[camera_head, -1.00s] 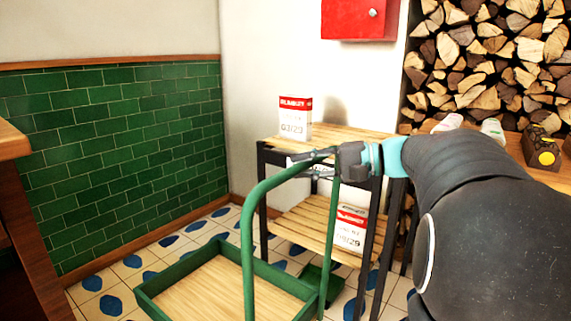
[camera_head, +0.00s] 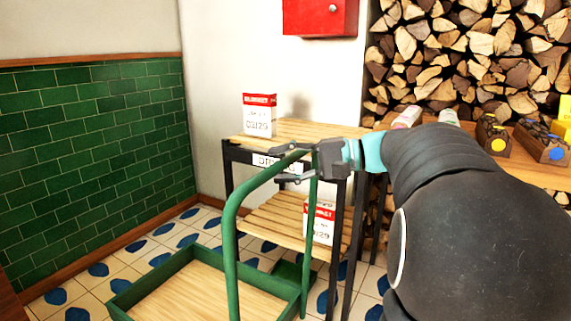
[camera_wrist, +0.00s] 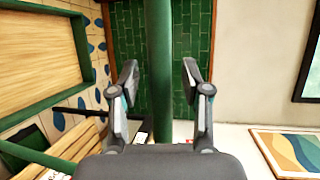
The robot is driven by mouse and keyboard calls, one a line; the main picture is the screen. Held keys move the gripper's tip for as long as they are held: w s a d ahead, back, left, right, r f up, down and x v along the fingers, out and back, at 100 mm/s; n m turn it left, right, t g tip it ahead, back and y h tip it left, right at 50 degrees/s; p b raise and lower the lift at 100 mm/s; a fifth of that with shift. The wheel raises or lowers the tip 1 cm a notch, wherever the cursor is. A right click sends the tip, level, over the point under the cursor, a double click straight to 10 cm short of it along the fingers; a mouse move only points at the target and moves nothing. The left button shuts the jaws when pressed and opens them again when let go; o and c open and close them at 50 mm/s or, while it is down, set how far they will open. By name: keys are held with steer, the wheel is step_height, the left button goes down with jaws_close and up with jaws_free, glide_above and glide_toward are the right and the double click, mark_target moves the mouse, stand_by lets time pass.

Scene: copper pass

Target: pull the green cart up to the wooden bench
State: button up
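The green cart (camera_head: 172,271) stands on the tiled floor, with a wood deck, a low green rim and a tall tubular handle. Its deck also shows at the upper left of the wrist view (camera_wrist: 40,50). My gripper (camera_head: 281,165) is at the top of the cart handle. In the wrist view my gripper (camera_wrist: 161,78) has its fingers apart, one on each side of the green handle bar (camera_wrist: 159,60), with gaps visible beside the bar. A wooden bench top (camera_head: 477,142) is at the right, partly hidden by my arm.
A black-framed shelf with wood slats (camera_head: 320,131) stands close behind the cart handle, holding red-and-white packets (camera_head: 259,115). Small crates (camera_head: 541,142) stand on the bench. Stacked firewood (camera_head: 460,55) fills the wall behind. Open tiled floor (camera_head: 98,281) lies left of the cart.

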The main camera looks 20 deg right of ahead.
steer(key=v, duration=1.2)
steer(key=shift+r, duration=0.1)
step_height(320, 180, down, 17)
steer(key=s+m+g+h+p, duration=0.2)
steer(key=s+m+h, duration=0.15)
steer(key=h, duration=0.45)
steer(key=s+a+f+n+g+h+p, duration=0.2)
steer(key=s+a+n+h+p, duration=0.15)
steer(key=s+a+h, duration=0.3)
steer(key=s+a+r+n+t+p, duration=0.1)
steer(key=s+a+r+n, duration=0.1)
steer(key=a, duration=0.3)
steer(key=s+a+r+n+t+p, duration=0.1)
steer(key=s+a+r+n+p, duration=0.1)
steer(key=s+a+n, duration=0.1)
steer(key=a+n, duration=0.1)
steer(key=a, duration=0.1)
steer(key=shift+s+a+r+n+p, duration=0.3)
steer(key=shift+s+a+r, duration=0.05)
steer(key=shift+s+r, duration=0.05)
